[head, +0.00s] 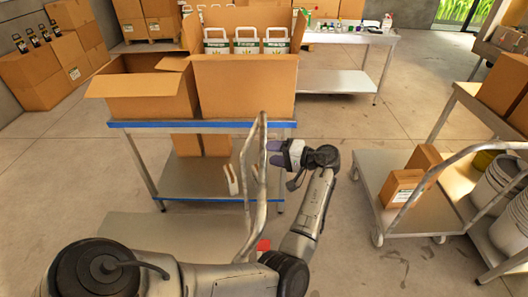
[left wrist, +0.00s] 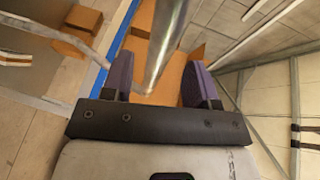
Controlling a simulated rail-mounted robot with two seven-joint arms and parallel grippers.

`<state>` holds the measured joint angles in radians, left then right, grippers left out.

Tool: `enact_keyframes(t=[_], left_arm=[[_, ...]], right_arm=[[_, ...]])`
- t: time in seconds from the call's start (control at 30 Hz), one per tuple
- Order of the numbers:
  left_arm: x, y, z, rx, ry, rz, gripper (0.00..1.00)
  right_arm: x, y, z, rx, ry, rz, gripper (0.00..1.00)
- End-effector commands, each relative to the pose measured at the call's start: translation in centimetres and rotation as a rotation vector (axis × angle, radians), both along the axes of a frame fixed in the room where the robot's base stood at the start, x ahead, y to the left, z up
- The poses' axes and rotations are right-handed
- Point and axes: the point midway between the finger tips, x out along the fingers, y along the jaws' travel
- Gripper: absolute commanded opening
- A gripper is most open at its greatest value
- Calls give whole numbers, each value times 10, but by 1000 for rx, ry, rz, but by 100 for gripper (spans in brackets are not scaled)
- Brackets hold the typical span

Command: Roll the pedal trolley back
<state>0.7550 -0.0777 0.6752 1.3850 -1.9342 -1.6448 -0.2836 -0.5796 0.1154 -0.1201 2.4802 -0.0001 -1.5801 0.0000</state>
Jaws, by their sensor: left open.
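The pedal trolley stands in front of me, with a low grey platform (head: 165,232), an upright bent metal tube handle (head: 250,215) and a red pedal (head: 263,245) at the handle's foot. My left arm crosses in front of part of it. My left gripper (head: 271,152) is open at the handle's right tube, its purple fingers pointing left. In the left wrist view, the metal tube (left wrist: 166,40) runs between the two open fingers, with gaps on both sides. Whether it touches a finger I cannot tell. My right gripper is not in view.
A blue-edged table (head: 150,124) with open cartons (head: 245,85) stands just behind the trolley. A steel table (head: 345,85) stands farther back.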

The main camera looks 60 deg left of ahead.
Motion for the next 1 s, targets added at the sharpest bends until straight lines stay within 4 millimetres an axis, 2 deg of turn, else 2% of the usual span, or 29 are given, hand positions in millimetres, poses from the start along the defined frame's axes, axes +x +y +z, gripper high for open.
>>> enact_keyframes(t=[0.2,0.43,0.7,1.0], left_arm=[[29,-33,8,0,-1,-2,54],[49,-57,14,1,-1,-1,54],[58,-69,17,1,-1,1,54],[59,-69,17,1,-1,1,54]], right_arm=[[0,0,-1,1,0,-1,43],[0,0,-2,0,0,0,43],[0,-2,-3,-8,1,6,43],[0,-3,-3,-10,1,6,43]])
